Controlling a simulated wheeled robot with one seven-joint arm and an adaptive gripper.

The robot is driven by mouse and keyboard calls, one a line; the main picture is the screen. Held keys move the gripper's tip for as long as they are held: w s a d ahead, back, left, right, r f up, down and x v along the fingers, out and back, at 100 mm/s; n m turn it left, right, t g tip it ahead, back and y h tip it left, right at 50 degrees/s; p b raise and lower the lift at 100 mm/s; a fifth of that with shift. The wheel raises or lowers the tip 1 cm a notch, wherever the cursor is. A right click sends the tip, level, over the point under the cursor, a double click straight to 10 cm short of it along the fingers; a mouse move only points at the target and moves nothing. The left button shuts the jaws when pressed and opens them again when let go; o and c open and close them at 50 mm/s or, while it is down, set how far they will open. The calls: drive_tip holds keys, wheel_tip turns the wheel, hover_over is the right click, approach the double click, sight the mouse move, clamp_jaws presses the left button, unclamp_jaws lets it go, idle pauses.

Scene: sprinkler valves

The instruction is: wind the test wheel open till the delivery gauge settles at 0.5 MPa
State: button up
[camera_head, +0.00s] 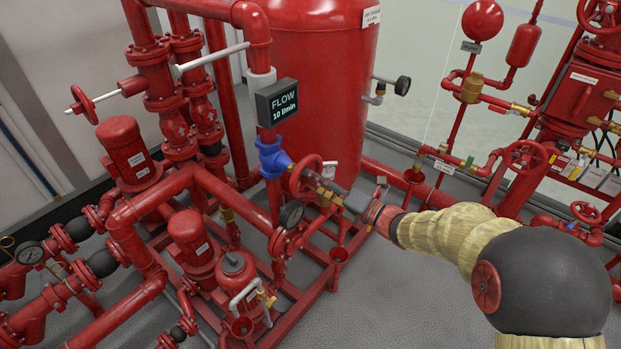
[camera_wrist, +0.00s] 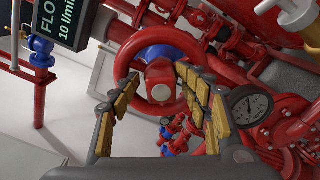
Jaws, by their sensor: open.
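A red handwheel (camera_head: 305,177) on a blue-bodied valve (camera_head: 272,157) stands at the centre of the head view. In the wrist view the wheel (camera_wrist: 192,50) faces me, with its square hub between my fingers. My gripper (camera_head: 325,187) is open at the wheel, its padded fingers (camera_wrist: 157,80) spread to either side of the hub. I cannot tell whether they touch the wheel.
A dark display (camera_head: 277,103) reads FLOW 10 l/min. A big red tank (camera_head: 318,90) stands behind the wheel. Red pumps (camera_head: 192,240) and pipes crowd the left. Grey floor is open at the lower middle.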

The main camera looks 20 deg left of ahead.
drive_tip(key=v, duration=0.7)
drive_tip(key=shift+f, duration=0.15)
